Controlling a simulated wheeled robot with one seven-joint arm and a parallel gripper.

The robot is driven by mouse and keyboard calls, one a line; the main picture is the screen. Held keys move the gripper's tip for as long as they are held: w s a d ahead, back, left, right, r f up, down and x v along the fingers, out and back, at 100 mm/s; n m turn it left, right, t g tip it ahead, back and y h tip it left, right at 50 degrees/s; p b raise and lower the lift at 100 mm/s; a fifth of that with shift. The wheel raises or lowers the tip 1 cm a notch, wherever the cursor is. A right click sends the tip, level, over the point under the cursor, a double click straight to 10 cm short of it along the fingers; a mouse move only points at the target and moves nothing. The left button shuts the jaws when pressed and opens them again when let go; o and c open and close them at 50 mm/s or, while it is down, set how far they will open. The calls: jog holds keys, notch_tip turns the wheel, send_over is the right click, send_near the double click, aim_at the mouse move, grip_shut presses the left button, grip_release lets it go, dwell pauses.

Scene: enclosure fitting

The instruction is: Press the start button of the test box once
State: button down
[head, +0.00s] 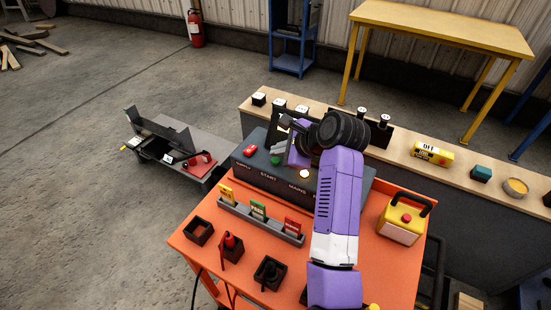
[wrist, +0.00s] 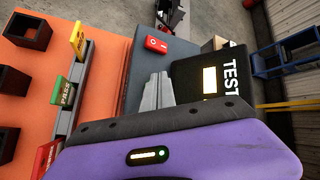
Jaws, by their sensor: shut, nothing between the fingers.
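The test box (head: 262,168) is a dark grey sloped console at the back of the orange table. A green button (head: 276,160) sits on it above the word START, close under my gripper (head: 285,147). A red rocker switch (head: 250,150) is to its left, and a pale lit round lamp (head: 304,174) to its right. In the wrist view my gripper (wrist: 157,80) is shut, its grey fingers empty over the console beside the red switch (wrist: 157,44). The green button does not show there. I cannot tell whether the fingertips touch the button.
A black panel marked TEST (wrist: 215,75) with a lit window stands beside the fingers. A card rack (head: 260,222), small black bins (head: 199,231) and a yellow box with a red button (head: 402,220) share the table. A long bench (head: 400,150) with several items runs behind.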

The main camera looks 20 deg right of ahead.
aim_at(278, 162)
jog(key=shift+r+p, duration=2.55)
jog(key=shift+r, duration=0.05)
jog(key=shift+f, duration=0.1)
